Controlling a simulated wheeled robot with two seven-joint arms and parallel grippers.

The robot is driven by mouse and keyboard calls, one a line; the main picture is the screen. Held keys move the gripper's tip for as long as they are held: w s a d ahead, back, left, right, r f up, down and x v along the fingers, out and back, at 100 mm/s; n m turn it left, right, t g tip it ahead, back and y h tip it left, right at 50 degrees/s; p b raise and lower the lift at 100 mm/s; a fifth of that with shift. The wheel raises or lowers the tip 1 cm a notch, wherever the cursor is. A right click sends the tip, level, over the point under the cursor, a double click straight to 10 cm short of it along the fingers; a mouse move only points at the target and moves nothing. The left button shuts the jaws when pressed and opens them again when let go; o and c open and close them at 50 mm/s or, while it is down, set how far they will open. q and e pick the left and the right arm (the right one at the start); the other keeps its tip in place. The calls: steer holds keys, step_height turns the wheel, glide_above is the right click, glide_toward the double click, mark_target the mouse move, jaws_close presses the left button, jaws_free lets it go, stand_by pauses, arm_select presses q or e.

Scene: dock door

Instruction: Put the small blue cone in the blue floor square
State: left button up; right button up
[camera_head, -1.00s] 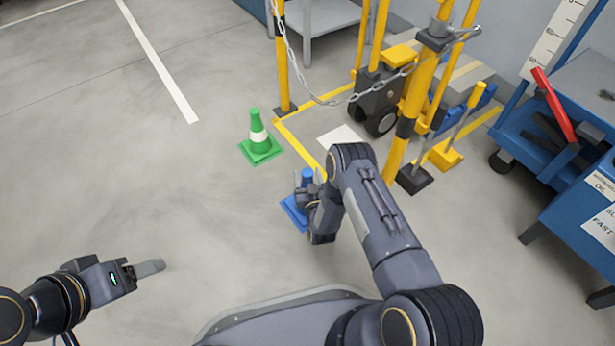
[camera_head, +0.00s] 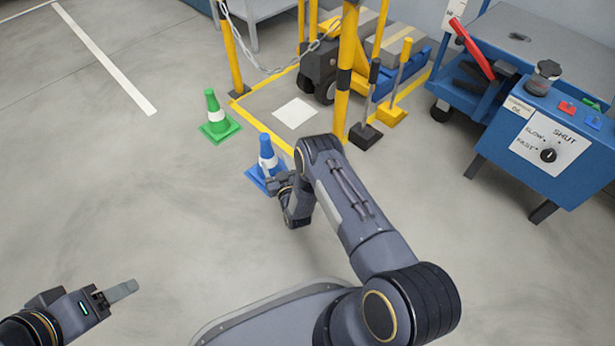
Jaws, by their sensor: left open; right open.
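The small blue cone (camera_head: 266,148) stands upright on its square blue base in the middle of the head view. It has a white band, and my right gripper hides part of its lower right side. My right gripper (camera_head: 279,186) is open at the near right side of the cone's base; I cannot tell whether it touches. My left gripper (camera_head: 122,291) is open and empty over bare floor at the lower left. No blue floor square can be made out in this view.
A green cone (camera_head: 215,115) stands left of the blue one. Behind are yellow floor lines around a white patch (camera_head: 295,113), and yellow posts (camera_head: 346,75) with a chain. A blue cart (camera_head: 483,75) and a blue control box (camera_head: 545,135) stand right. Floor at left is clear.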

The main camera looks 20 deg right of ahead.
steer(key=w+d+r+m+g, duration=0.1)
steer(key=w+d+r, duration=0.2)
steer(key=r, duration=0.4)
steer(key=w+d+r+m+g, duration=0.15)
steer(key=d+r, duration=0.25)
steer(key=r, duration=0.4)
steer(key=s+d+r+g, duration=0.15)
steer(key=s+r, duration=0.25)
steer(key=r, duration=0.4)
steer(key=s+d+r+g, duration=0.15)
steer(key=s+r, duration=0.25)
steer(key=r, duration=0.4)
steer(key=s+a+r+g+y, duration=0.2)
steer(key=s+r, duration=0.2)
steer(key=s, duration=0.5)
steer(key=s+a+r+g+y, duration=0.15)
steer(key=s+r, duration=0.25)
steer(key=s, duration=0.6)
steer(key=s+a+f+g, duration=0.1)
steer(key=s+a, duration=0.1)
steer(key=s, duration=0.7)
steer(key=s+a+f+n+g, duration=0.1)
steer(key=s+a+g, duration=0.1)
steer(key=s, duration=0.7)
steer(key=shift+f+y, duration=0.25)
steer(key=shift+y, duration=0.2)
step_height(320, 180, up, 43)
steer(key=p, duration=4.3)
